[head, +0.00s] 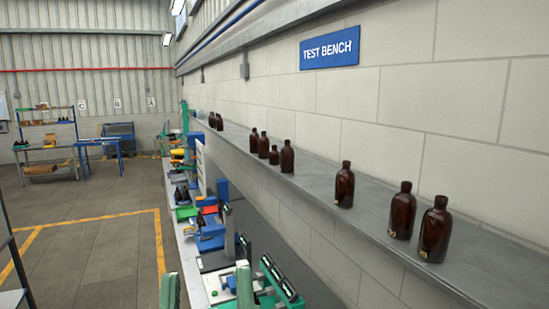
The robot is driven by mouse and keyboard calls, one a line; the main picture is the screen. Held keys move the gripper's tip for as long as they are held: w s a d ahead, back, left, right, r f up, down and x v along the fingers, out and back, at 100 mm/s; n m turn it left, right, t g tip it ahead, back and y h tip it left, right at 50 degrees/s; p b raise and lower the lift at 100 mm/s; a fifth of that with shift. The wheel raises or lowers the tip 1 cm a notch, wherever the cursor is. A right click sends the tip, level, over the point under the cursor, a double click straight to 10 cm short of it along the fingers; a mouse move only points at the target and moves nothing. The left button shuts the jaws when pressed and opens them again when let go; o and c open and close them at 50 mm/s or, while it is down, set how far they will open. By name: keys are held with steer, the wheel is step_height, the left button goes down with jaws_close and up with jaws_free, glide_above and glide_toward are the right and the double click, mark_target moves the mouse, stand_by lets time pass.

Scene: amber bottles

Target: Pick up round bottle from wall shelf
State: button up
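Several dark amber bottles with dark caps stand upright in a loose row on the grey wall shelf (370,222). The nearest round bottle (434,232) is at the right, with a small pale label low on its side. Close beside it on the left stands a similar bottle (402,212), and another bottle (344,187) stands apart farther along. Beyond are a bottle (287,158), a shorter bottle (274,156) and more bottles toward the far end. All the near ones look round.
A blue TEST BENCH sign (330,48) hangs on the block wall above the shelf. Below runs a cluttered workbench (190,254). Floor is open at left.

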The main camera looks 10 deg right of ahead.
stand_by(0.4)
steer(key=o, duration=0.8)
steer(key=shift+o, duration=0.2)
